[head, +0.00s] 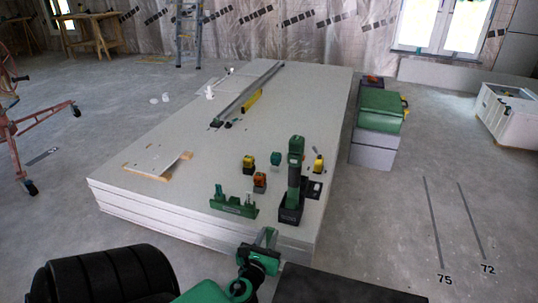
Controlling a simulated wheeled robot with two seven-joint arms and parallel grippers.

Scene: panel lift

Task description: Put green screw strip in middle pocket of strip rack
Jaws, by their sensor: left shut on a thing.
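The strip rack (234,207) is a low green holder on the near part of the panel stack. Short upright pieces stand at its left end and near its right end; its pockets are too small to make out clearly. My left gripper (266,237) is in front of the stack's near edge, to the right of and nearer than the rack. It is shut on a thin greenish piece, which looks like the green screw strip (272,236); the fingers hide part of it. The piece is apart from the rack. My right gripper is out of view.
A green and black tool (295,165) stands in a dark holder right of the rack. Several small orange, teal and yellow items (260,180) sit behind the rack. The pale panel stack (190,130) has clear room at middle left. A green case (381,108) stands to the right.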

